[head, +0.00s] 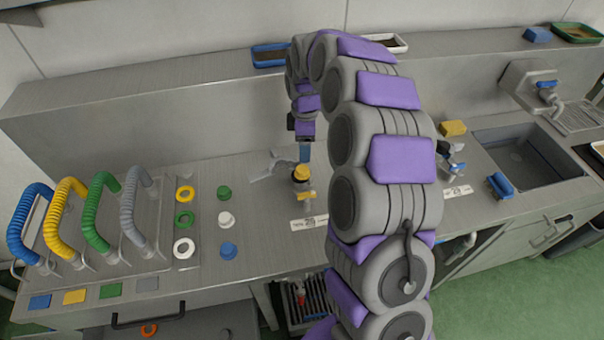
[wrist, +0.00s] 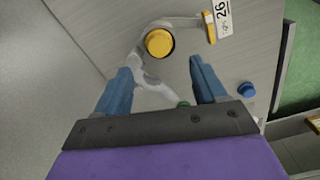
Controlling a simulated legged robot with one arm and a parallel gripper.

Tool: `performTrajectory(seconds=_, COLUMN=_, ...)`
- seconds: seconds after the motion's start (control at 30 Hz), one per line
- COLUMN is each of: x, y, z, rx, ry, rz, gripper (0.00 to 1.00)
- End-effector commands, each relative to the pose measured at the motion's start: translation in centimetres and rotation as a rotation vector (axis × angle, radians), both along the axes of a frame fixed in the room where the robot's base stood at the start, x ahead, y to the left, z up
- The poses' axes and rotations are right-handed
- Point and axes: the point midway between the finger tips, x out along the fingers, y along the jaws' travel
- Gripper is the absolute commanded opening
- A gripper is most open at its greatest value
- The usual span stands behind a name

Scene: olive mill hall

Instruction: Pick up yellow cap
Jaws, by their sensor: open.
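The yellow cap (head: 303,170) sits on top of a grey fitting on the steel counter, beside the number label. In the wrist view the yellow cap (wrist: 159,42) shows from above as a round disc, just beyond the fingertips and roughly centred between them. My gripper (head: 304,153) points down above the cap in the head view. In the wrist view my gripper (wrist: 161,68) has its two blue fingers apart, with nothing held between them. The gap between fingers and cap is hard to judge.
A yellow tab (wrist: 209,27) stands beside the number label (wrist: 223,18). Loose caps in green (head: 224,192), white (head: 226,219) and blue (head: 228,250) lie to the left. Coloured hose handles (head: 65,205) stand farther left. A sink (head: 525,155) is at right.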

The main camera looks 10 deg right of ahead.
Motion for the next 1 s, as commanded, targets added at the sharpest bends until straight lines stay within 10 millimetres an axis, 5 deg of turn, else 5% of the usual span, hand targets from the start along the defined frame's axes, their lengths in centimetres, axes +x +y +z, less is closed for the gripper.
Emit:
performTrajectory(seconds=0.2, x=-0.1, y=0.0, z=-4.2, rx=-0.001, ry=0.002, rz=0.0, gripper=0.7)
performTrajectory(seconds=0.47, x=0.1, y=0.1, z=-5.8, rx=0.0, ry=-0.003, rz=-0.001, gripper=0.7)
performTrajectory(seconds=0.73, x=0.4, y=0.4, z=-9.6, rx=0.0, ry=0.002, rz=-0.002, gripper=0.7)
performTrajectory(seconds=1.0, x=0.4, y=0.4, z=-10.1, rx=0.001, ry=-0.002, rz=-0.002, gripper=0.7)
